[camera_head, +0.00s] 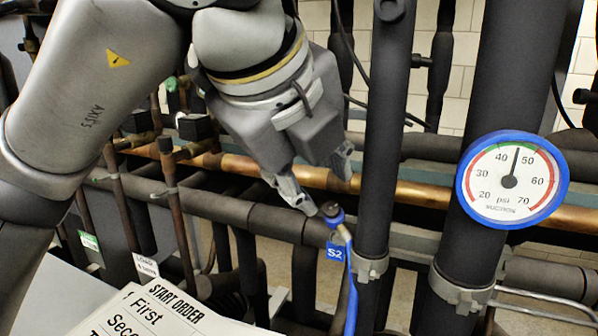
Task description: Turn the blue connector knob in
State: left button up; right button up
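The blue connector knob (337,219) is at the middle of the head view, with a dark cap on top and a brass-coloured fitting just below it. A blue hose (351,295) hangs down from it, and a blue S2 tag (335,253) is beside it. My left gripper (328,184) comes down from the upper left, its two fingers spread apart with nothing between them. The lower fingertip is right beside the knob's cap; whether they touch I cannot tell. The other fingertip is above and to the right. My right gripper is not in view.
A dark vertical pipe (385,130) stands close to the right of the knob. Farther right a blue-rimmed suction gauge (511,180) is in front of a thicker pipe. A copper pipe (430,191) runs behind. Start-order sheets (160,315) are at the lower left.

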aim_at(331, 209)
pick_arm(q)
jog(key=x, duration=0.5)
jog(key=shift+d+f, duration=0.1)
jog(key=shift+d, duration=0.1)
jog(key=p+x, duration=0.1)
jog(key=x, duration=0.2)
jog(key=shift+w+f, duration=0.2)
jog(key=shift+w, duration=0.1)
jog(key=shift+d+r+n+p, duration=0.1)
jog(key=shift+r+n+p, duration=0.05)
jog(key=shift+n+p, duration=0.65)
jog(key=n+b, duration=0.1)
jog(key=b, duration=0.1)
jog(key=f+n+b, duration=0.1)
jog(key=n+b, duration=0.1)
jog(key=b, duration=0.1)
jog(key=shift+b, duration=0.35)
jog(key=shift+n+b, duration=0.3)
jog(key=shift+b, duration=0.05)
jog(key=shift+r+n+b, duration=0.25)
jog(key=shift+n+b, duration=0.1)
jog(key=shift+n, duration=0.05)
jog(key=shift+s+r, duration=0.1)
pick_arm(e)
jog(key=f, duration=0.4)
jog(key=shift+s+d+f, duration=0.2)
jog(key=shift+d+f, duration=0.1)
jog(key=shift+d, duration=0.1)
